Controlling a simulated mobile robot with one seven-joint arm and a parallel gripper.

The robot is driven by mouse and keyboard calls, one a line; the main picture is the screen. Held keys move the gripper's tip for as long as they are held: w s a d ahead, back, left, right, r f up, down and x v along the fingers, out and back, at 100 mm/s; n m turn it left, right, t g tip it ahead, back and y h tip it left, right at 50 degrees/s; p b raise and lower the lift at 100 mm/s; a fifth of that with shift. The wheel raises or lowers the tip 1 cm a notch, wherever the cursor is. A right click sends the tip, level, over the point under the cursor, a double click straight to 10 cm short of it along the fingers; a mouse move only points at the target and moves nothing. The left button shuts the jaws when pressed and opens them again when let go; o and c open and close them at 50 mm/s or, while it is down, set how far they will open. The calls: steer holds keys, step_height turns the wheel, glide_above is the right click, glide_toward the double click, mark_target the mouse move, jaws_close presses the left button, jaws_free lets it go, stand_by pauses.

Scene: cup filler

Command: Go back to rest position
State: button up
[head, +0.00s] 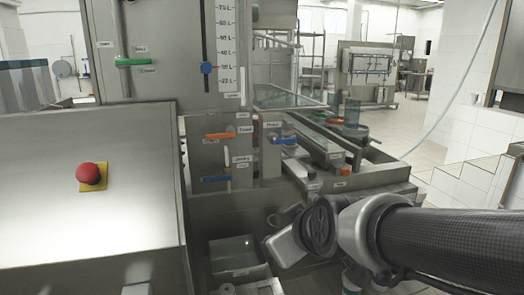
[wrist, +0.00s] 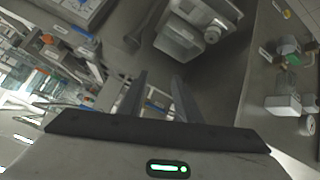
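My gripper (wrist: 161,84) shows in the wrist view with its two dark fingers apart and nothing between them. In the head view my arm reaches in from the lower right, and its wrist end (head: 318,228) is at the lower middle, in front of the cup filler machine (head: 140,75). The fingertips cannot be made out in the head view. In the wrist view a grey bin (wrist: 180,40) lies beyond the fingers, apart from them.
An open grey bin (head: 238,262) sits low, left of my wrist. A red emergency button (head: 88,174) is on the steel panel at the left. Coloured valve handles, including an orange one (head: 220,136), stick out from the machine. A conveyor (head: 325,150) runs behind my arm.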

steer(key=s+d+m+g+h, duration=0.35)
steer(key=s+d+m, duration=0.55)
steer(key=s, duration=0.7)
step_height(320, 180, up, 22)
steer(key=d+n+p, duration=0.1)
steer(key=p, duration=2.1)
steer(key=shift+w, duration=0.45)
steer(key=shift+g+y, duration=0.25)
